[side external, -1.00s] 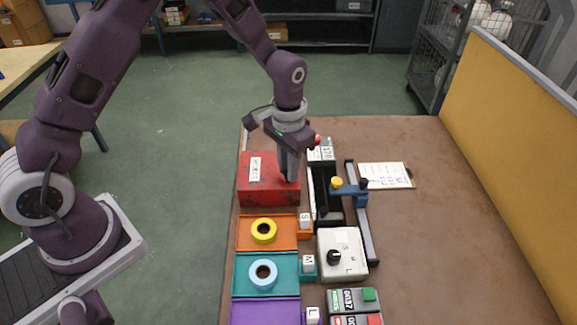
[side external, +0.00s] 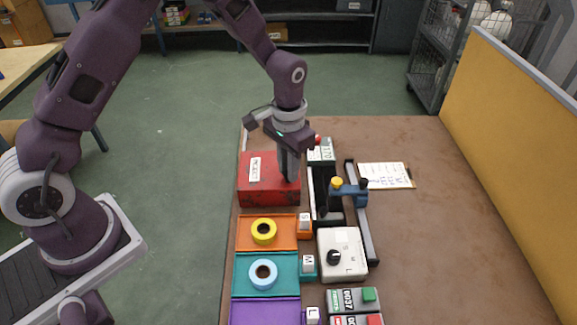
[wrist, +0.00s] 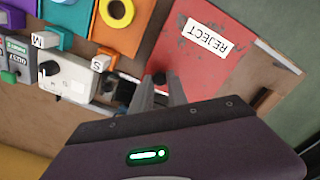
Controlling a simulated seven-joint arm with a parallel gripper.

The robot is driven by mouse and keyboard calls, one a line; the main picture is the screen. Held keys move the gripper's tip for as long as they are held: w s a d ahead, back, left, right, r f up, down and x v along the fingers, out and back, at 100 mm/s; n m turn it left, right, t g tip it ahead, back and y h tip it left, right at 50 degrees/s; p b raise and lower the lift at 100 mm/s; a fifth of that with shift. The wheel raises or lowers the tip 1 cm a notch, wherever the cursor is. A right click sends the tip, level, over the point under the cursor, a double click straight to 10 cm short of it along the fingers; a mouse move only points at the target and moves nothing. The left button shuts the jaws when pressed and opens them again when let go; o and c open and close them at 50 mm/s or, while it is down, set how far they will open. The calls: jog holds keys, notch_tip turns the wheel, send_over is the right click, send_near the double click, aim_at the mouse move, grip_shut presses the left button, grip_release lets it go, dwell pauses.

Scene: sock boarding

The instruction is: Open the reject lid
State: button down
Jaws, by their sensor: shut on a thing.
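The red reject box (side external: 258,190) stands at the far left part of the bench. Its flat red lid carries a white REJECT label (wrist: 205,37) and looks closed. My gripper (side external: 288,179) points down at the lid's right edge. In the wrist view my gripper (wrist: 160,82) has its two grey fingers either side of a small dark knob (wrist: 158,78) at the lid's edge, and is shut on it. The fingers partly hide the knob; in the side view it is hidden.
An orange tray (side external: 242,243) with a yellow roll and a teal tray (side external: 240,289) with a blue roll lie nearer the camera. The bench's right side is clear.

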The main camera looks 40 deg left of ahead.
jog(key=shift+w, duration=0.1)
jog(key=w+a, duration=0.9)
jog(key=shift+r, duration=0.1)
jog(key=c, duration=1.3)
grip_release()
jog(key=shift+s, duration=0.1)
notch_tip(320, 180, up, 7)
